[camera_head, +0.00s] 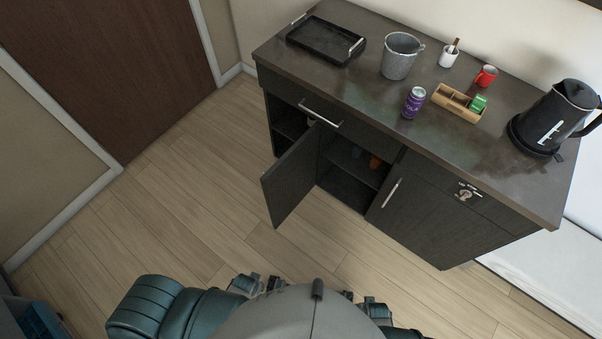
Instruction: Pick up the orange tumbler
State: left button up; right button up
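A small orange tumbler (375,161) stands on a shelf inside the open dark cabinet (345,186). It is small in view and partly in shadow. Dark mechanical parts show at the bottom edge, beside my grey body. They seem to be my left gripper (258,284) and my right gripper (370,307), mostly hidden. I cannot tell whether they are open or shut. Both are well apart from the tumbler, with floor between.
The left cabinet door (292,178) stands open into the room. The wooden floor (190,195) is clear.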

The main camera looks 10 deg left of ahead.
aim_at(375, 162)
jog(key=j+z, duration=0.3)
jog(key=z, duration=0.15)
jog(key=i+j+z, duration=0.1)
jog(key=j+z, duration=0.2)
jog(key=z, duration=0.15)
jog(key=j+z, duration=0.3)
jog(key=z, duration=0.2)
jog(key=k+j, duration=0.1)
jog(key=j, duration=0.3)
jog(key=k+j+z, duration=0.15)
jog(key=j, duration=0.65)
jog(key=k+j+z, duration=0.1)
jog(key=j, duration=0.25)
jog(key=k+j+z, duration=0.1)
jog(key=j, duration=0.3)
jog(key=k+j, duration=0.25)
jog(key=k+j+z, duration=0.1)
jog(key=j, duration=0.4)
